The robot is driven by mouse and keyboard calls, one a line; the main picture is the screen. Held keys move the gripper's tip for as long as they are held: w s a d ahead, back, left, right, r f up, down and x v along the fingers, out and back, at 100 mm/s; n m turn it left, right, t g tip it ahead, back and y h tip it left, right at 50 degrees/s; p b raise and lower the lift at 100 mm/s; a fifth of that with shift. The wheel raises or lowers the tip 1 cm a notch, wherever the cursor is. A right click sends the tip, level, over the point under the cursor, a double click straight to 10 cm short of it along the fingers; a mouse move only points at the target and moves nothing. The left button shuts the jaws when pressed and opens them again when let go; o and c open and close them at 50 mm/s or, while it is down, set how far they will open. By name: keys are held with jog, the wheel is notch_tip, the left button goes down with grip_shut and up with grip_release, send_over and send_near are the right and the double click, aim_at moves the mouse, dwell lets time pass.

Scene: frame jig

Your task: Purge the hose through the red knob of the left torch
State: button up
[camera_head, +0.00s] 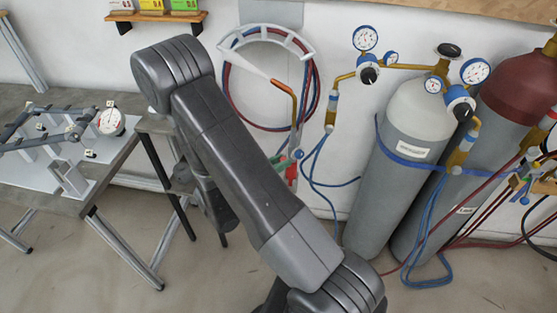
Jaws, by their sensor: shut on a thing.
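A torch (294,112) with a copper-coloured bent neck hangs upright at the white wall hanger (250,33), left of the gas cylinders. At its lower end, right beside my arm, are small red, green and blue parts (291,172). My arm crosses the middle of the view and bends down behind itself. My gripper's fingers are hidden behind the arm, so their hold and their contact with the torch do not show.
A grey cylinder (398,140) and a maroon-topped cylinder (520,88) stand at right, with gauges (365,38) on top. Red and blue hoses (430,235) trail on the floor. A metal table (30,177) with a jig stands at left. More valves (535,160) show at the right edge.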

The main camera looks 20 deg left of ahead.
jog(key=shift+n+p, duration=0.3)
jog(key=shift+n, duration=0.6)
jog(key=o, duration=1)
jog(key=b+v, duration=0.2)
jog(key=v, duration=1.1)
jog(key=shift+s+a, duration=0.25)
jog(key=shift+s, duration=0.05)
